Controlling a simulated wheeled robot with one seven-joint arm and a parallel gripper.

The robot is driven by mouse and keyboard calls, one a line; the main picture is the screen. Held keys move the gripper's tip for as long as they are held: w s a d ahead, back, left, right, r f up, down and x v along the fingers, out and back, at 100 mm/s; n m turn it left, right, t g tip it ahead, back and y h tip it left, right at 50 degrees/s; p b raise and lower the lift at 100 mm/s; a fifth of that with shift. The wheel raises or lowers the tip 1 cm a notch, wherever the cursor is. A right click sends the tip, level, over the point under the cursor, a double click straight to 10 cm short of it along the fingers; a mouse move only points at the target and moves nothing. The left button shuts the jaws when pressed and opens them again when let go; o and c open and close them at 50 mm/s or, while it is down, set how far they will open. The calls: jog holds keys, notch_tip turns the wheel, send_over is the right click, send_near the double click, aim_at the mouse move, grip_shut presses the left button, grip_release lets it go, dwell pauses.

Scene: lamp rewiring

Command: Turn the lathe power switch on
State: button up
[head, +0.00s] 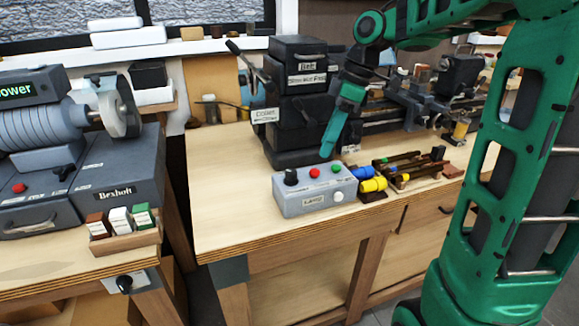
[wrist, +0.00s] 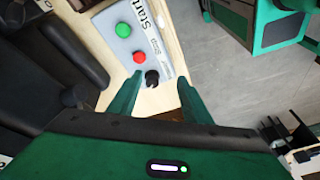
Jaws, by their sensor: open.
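The lathe (head: 300,95) stands on the wooden bench, with a grey control box (head: 312,200) in front of it. On the box's top are a black knob (head: 291,177), a red button (head: 314,173) and a green button (head: 336,169). A pale round button (head: 338,196) is on its front. My gripper (head: 327,154) hangs over the box, pointing down, open and empty. In the wrist view, the black knob (wrist: 152,78) appears between the spread fingertips (wrist: 159,82). The red button (wrist: 139,57) and green button (wrist: 123,29) lie beyond. Contact with the knob cannot be told.
Blue and yellow rolls (head: 372,184) and several tools (head: 410,165) lie right of the box. A grey machine (head: 100,165) and a small rack of blocks (head: 125,225) stand on the left bench. The bench top left of the box is clear.

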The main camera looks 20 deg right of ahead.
aim_at(291, 171)
jog(key=w+a+n+y, duration=0.1)
jog(key=w+a+n, duration=0.2)
jog(key=w+n, duration=0.25)
jog(key=shift+n+g, duration=0.3)
jog(key=shift+n, duration=0.05)
jog(key=x, duration=0.9)
jog(key=shift+s+a+f, duration=0.3)
jog(key=shift+s, duration=0.1)
